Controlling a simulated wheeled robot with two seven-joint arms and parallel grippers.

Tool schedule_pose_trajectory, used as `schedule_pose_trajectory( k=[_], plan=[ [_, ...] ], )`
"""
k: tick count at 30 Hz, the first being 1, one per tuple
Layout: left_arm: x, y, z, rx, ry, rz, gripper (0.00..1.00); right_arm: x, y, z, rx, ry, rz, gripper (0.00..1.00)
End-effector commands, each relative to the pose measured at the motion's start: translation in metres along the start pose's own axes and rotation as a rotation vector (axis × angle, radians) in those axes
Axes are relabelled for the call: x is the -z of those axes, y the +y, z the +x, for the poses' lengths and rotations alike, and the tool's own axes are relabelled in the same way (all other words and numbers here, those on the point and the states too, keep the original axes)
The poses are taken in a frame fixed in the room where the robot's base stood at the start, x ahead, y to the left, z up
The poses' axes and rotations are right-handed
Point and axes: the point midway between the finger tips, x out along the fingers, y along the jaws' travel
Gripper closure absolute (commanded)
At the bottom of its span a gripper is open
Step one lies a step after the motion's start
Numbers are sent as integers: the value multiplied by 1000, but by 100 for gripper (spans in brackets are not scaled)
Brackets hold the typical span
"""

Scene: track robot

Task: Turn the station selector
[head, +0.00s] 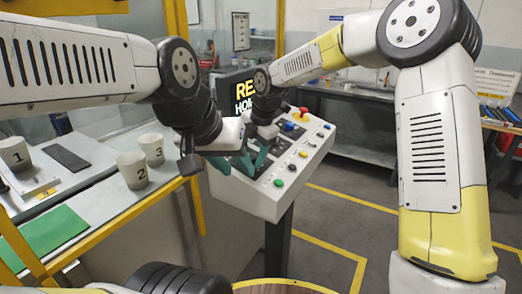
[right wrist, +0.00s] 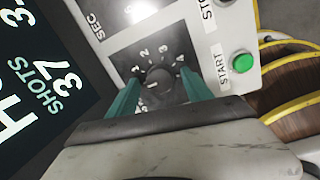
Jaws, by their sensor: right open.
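The station selector (right wrist: 157,81) is a round dark knob on a dark plate with white numbers around its upper side, in the right wrist view. My right gripper (right wrist: 160,76) is open, with one teal finger on each side of the knob. I cannot tell whether either finger touches it. A small pale mark shows on the knob. In the head view the knob is hidden behind my grippers at the sloped control console (head: 296,200).
The console also carries a green START button (right wrist: 243,62), a red knob (head: 303,112) and several other buttons. A dark display (head: 240,92) stands behind it. At left, a bench holds numbered cups (head: 133,170) and a green mat (head: 42,238). Yellow rails edge the bench.

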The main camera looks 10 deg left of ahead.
Motion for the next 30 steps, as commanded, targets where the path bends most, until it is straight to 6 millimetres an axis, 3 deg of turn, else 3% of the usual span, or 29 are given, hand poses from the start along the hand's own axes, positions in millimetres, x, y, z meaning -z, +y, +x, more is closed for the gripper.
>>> schedule_pose_trajectory(
  k=[5,6,15,30],
  plan=[
    [0,0,0,0,0,0,64,0,0,0,0,0,1,41],
    [0,0,0,0,0,0,64,0,0,0,0,0,1,45],
    [0,0,0,0,0,0,64,0,0,0,0,0,1,100],
    [0,0,0,0,0,0,64,0,0,0,7,-9,147,100]
  ],
)
